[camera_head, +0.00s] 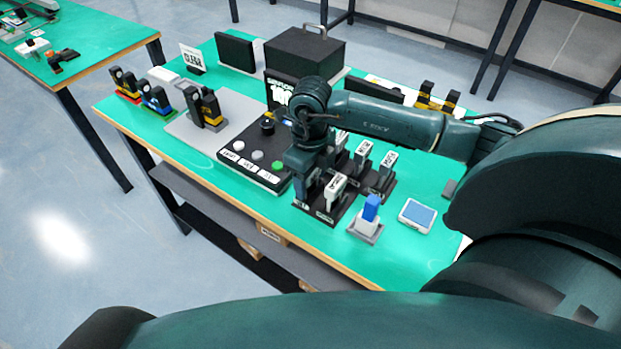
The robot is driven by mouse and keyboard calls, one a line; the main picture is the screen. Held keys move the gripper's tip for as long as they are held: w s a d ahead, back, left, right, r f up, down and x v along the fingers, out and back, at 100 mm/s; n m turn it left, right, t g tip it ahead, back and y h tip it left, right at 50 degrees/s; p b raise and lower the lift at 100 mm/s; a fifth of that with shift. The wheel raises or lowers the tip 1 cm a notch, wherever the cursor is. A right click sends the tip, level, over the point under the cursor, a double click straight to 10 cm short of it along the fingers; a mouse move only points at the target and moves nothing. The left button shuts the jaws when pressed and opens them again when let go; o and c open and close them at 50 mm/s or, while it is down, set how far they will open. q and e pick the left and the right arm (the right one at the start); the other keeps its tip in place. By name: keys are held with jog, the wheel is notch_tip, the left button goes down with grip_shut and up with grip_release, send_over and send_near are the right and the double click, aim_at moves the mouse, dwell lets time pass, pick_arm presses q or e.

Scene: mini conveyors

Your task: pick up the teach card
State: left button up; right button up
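Several white-topped cards stand upright in black slotted racks, among them a front card (335,187), a card behind it (363,149) and a card to the right (388,160). Their lettering is too small to read surely, so I cannot tell which is the teach card. My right gripper (303,190) reaches in from the right and points down at the left side of the racks, beside the front card. Its fingers are dark and blend with the rack, so its opening is unclear. It hides part of the racks. My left gripper is not in view.
A black button panel (236,158) lies left of the racks. A blue piece (371,207) stands in a grey holder, with a blue-topped pad (417,215) to its right. A black box (305,52) stands behind. The green table's (300,238) front strip is clear.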

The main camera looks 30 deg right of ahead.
jog(key=c, duration=0.7)
